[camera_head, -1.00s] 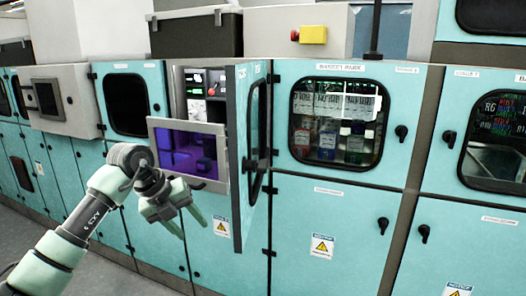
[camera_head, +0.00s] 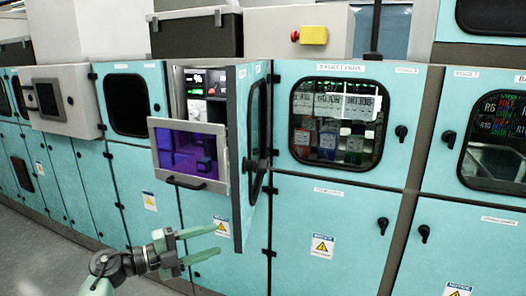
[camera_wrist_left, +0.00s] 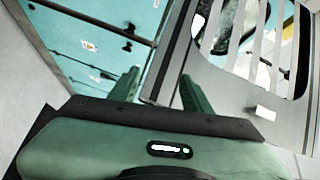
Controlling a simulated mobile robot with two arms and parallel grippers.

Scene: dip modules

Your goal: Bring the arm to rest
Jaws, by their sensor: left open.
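My left gripper (camera_head: 208,244) is in the lower left of the head view, low in front of the teal cabinets. Its two green fingers point right and stand apart, with nothing between them. In the left wrist view the open fingers (camera_wrist_left: 158,88) also show, empty, with cabinet fronts beyond. My left arm comes in from the bottom left edge. My right gripper is not in either view.
A teal cabinet door (camera_head: 239,160) stands open toward me, just above and right of the fingers. A grey-framed panel with a purple window (camera_head: 187,153) sits at the opening. A closed cabinet with a window (camera_head: 336,122) is to the right. Grey floor (camera_head: 40,262) is clear at lower left.

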